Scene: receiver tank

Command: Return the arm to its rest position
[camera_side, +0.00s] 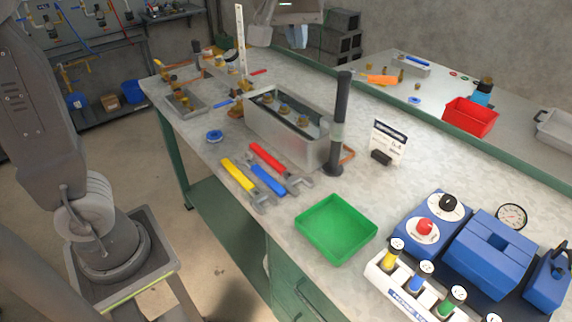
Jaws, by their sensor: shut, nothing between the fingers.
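My gripper (297,38) shows at the top edge, above the back of the workbench, and the frame cuts off part of it. It is shut and I see nothing held in it. It hangs clear of the grey metal tank (290,130), up and behind it in the picture. My arm's lower links and base stand at the left, beside the bench, and the links between there and the gripper are out of view.
A black upright post (340,120) stands beside the tank. Red, yellow and blue wrenches (262,178), a green tray (336,228) and blue equipment (490,255) lie nearer. A red bin (470,116) stands on the back bench. A white ruler (240,40) stands upright left of my gripper.

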